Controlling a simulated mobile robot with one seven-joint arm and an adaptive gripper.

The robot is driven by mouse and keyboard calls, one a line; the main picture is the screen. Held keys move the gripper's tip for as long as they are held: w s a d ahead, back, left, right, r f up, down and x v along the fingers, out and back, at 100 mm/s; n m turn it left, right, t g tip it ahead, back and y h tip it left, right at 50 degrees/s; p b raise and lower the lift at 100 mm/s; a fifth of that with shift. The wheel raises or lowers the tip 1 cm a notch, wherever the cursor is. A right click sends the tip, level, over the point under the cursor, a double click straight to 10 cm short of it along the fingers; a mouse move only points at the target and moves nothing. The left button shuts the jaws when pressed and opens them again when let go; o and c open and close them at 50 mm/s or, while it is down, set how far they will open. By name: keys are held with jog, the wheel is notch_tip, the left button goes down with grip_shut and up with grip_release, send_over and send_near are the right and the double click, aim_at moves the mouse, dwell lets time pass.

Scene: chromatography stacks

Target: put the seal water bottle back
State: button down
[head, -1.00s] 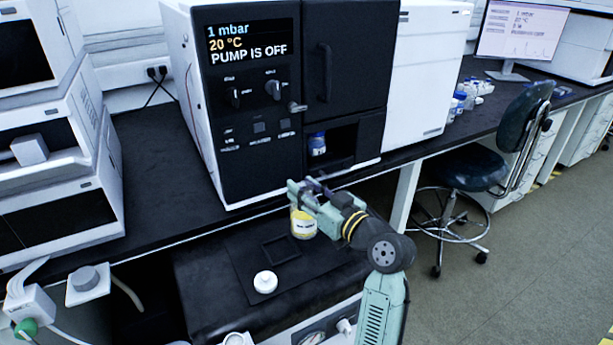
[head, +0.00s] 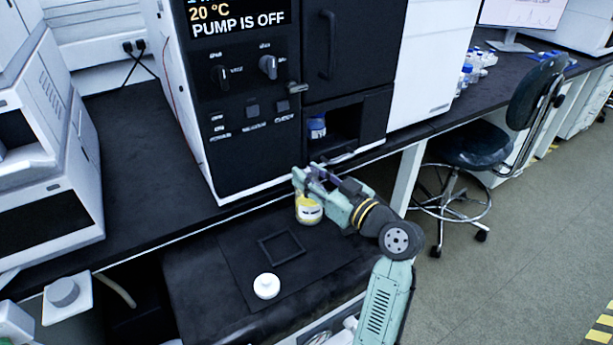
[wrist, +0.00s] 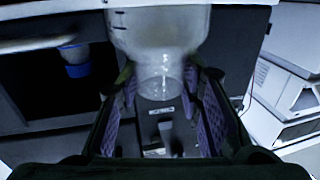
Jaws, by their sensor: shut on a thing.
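My gripper (head: 312,182) is shut on a bottle with a yellow band and a white label (head: 308,211), seen in the head view. It holds the bottle above the dark mat, just in front of the bench edge. The label is too small to read. In the wrist view the clear bottle (wrist: 160,45) has its narrow neck between the purple finger pads (wrist: 165,110). A blue-and-white bottle (head: 317,128) stands at the left inside the open niche (head: 346,125) of the black cabinet. It also shows in the wrist view (wrist: 76,62). The niche's right side looks empty.
A black square frame (head: 281,234) and a white round cap (head: 266,286) lie on the mat (head: 235,258) below. The cabinet (head: 235,150) rises behind my gripper, its door (head: 350,45) shut above the niche. A chair (head: 470,145) stands at the right.

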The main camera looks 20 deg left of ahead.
jog(key=shift+f, duration=0.15)
jog(key=shift+f, duration=0.15)
jog(key=c, duration=1.1)
grip_release()
jog(key=shift+r, duration=0.2)
jog(key=b+v, duration=0.3)
jog(key=v, duration=0.9)
jog(key=shift+s, duration=0.1)
